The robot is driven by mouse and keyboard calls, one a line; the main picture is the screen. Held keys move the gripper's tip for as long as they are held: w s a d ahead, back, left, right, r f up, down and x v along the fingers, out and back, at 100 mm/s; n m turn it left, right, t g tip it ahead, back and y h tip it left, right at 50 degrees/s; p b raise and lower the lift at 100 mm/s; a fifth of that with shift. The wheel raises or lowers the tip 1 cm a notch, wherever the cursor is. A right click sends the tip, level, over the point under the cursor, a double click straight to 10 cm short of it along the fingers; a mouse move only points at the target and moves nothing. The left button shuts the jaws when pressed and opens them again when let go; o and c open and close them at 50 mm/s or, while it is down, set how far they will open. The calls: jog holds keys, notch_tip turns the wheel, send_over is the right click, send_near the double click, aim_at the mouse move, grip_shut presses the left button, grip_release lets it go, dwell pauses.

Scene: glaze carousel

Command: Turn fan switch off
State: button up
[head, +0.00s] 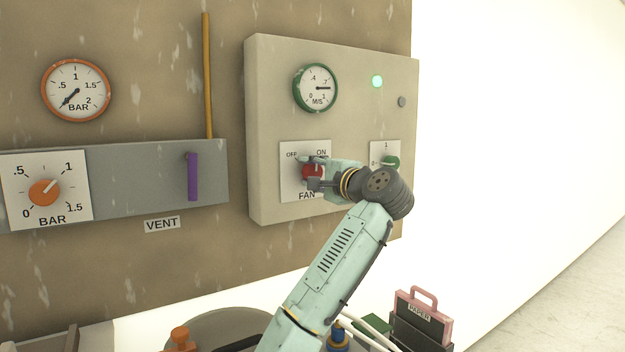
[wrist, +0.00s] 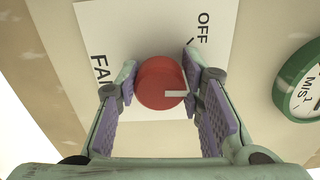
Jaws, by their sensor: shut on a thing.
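The fan switch is a red round knob (head: 312,171) on a white plate (head: 291,185) marked OFF, ON and FAN, on the beige panel. In the wrist view the knob (wrist: 160,80) sits between my two fingers, and its white pointer mark lies toward the right, the plate's upper side. OFF (wrist: 203,28) shows at the upper right of that view. ON is hidden there by a finger. My gripper (head: 314,173) is shut on the red knob, one finger on each side; it also shows in the wrist view (wrist: 158,82).
The panel (head: 350,125) carries a green-rimmed M/S gauge (head: 316,88) with its needle near .7, a lit green lamp (head: 377,81) and a green knob (head: 391,162) close to my wrist. Left are an orange knob (head: 43,193) and a purple lever (head: 192,177). Items stand below.

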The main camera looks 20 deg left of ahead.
jog(key=n, duration=0.4)
jog(key=shift+f+n+b, duration=0.35)
jog(key=shift+n+b, duration=0.05)
jog(key=shift+n, duration=2.5)
jog(key=o, duration=1.2)
jog(key=shift+r, duration=0.15)
jog(key=shift+c, duration=0.2)
jog(key=shift+d, duration=0.15)
jog(key=v, duration=1.2)
